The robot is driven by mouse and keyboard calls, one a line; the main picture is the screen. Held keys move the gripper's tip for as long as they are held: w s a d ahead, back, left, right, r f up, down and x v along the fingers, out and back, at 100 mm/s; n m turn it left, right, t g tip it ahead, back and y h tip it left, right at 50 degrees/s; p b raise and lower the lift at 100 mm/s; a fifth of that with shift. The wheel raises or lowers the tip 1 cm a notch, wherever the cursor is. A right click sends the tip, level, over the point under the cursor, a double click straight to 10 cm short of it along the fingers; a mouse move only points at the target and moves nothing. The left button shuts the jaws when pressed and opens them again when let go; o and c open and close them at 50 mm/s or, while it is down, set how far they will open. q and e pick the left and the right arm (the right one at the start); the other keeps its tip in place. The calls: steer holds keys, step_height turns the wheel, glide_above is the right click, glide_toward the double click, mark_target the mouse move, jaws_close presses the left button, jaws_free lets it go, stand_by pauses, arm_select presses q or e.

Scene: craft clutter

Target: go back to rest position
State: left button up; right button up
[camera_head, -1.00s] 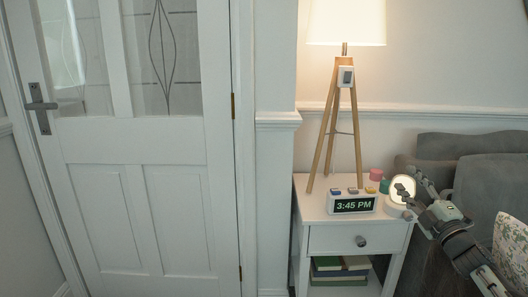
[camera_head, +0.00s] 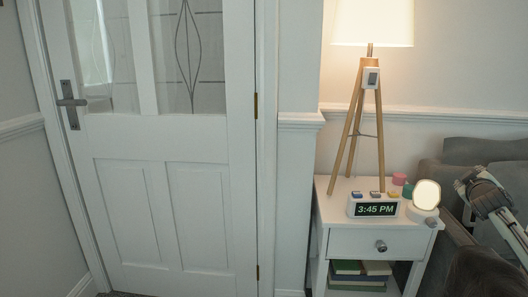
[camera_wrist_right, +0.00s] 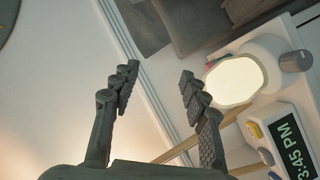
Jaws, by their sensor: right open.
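My right gripper (camera_wrist_right: 160,75) shows in the right wrist view with its two fingers spread apart and nothing between them. In the head view, part of my right arm shows at the right edge, in front of the grey sofa and to the right of the white nightstand (camera_head: 375,240). Gripper fingers are not clear to me there. In the right wrist view, a small lit round-cornered lamp (camera_wrist_right: 234,81) and a digital clock (camera_wrist_right: 292,143) appear beyond the right finger. My left gripper is in neither view.
On the nightstand stand a wooden tripod lamp (camera_head: 369,110), the clock (camera_head: 376,208) reading 3:45 PM, the small lit lamp (camera_head: 427,195) and small coloured items. Books (camera_head: 360,268) lie on its lower shelf. A white door (camera_head: 170,200) is at left, a grey sofa (camera_head: 480,152) at right.

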steer(key=s+d+f+m+g, duration=0.2)
steer(key=s+f+m+g, duration=0.2)
steer(key=s+f+g, duration=0.3)
steer(key=s+a+f+n+y, duration=0.1)
steer(key=s+a+f, duration=0.3)
steer(key=a+f, duration=0.3)
steer(key=s+a+f+y, duration=0.2)
steer(key=s+a+f, duration=0.25)
steer(key=f, duration=0.55)
steer(key=s+a+f+n+y, duration=0.1)
steer(key=s+a+f, duration=0.2)
steer(key=a+f, duration=0.45)
steer(key=s+a+f+g+y, duration=0.1)
steer(key=s+a+f, duration=0.3)
steer(key=s, duration=0.4)
steer(key=s+a+f+g+y, duration=0.1)
steer(key=s+a+f, duration=0.3)
steer(key=s+a, duration=0.2)
steer(key=s+a+f+g+y, duration=0.1)
steer(key=s+a+f, duration=0.4)
steer(key=s, duration=0.5)
steer(key=shift+s+a+g, duration=0.3)
steer(key=shift+a, duration=0.2)
